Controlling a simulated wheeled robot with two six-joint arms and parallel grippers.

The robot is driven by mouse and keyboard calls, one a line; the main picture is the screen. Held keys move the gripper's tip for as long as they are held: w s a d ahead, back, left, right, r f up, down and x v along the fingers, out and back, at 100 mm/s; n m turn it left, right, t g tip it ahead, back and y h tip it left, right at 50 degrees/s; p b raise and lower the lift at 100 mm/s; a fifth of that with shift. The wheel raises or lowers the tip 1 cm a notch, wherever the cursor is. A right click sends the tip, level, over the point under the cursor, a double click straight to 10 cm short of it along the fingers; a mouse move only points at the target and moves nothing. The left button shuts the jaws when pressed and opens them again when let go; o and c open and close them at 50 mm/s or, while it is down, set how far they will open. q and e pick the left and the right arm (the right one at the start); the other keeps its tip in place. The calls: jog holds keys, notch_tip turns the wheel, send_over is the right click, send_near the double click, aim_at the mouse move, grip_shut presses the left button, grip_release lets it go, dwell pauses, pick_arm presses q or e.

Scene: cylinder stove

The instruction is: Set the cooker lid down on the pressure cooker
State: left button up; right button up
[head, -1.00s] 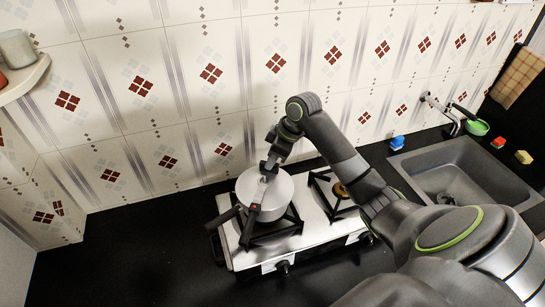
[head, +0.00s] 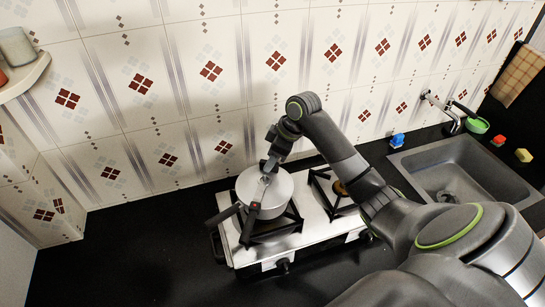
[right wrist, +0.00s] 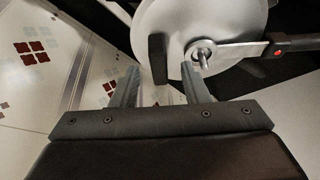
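The pressure cooker (head: 262,208) is a pale metal pot on the left burner, with its black handle (head: 226,215) toward the front left. The round, pale cooker lid (head: 279,185) lies on top of it, looking about level; I cannot tell whether it is fully seated. In the right wrist view the lid (right wrist: 235,18) shows a metal knob, a metal strap and a black handle (right wrist: 295,45) with a red dot. My right gripper (head: 266,167) is at the lid's back edge. In the wrist view its fingers (right wrist: 160,82) are apart with nothing gripped between them. My left gripper is out of view.
The white stove (head: 325,212) has a free right burner (head: 338,188) beside the cooker. The tiled wall (head: 205,130) is close behind. The sink (head: 465,170) is at the right. The black counter (head: 120,250) is clear at the left.

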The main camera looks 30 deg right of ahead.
jog(key=b+v, duration=0.4)
jog(key=v, duration=1.3)
jog(key=shift+r, duration=0.25)
jog(key=shift+f, duration=0.1)
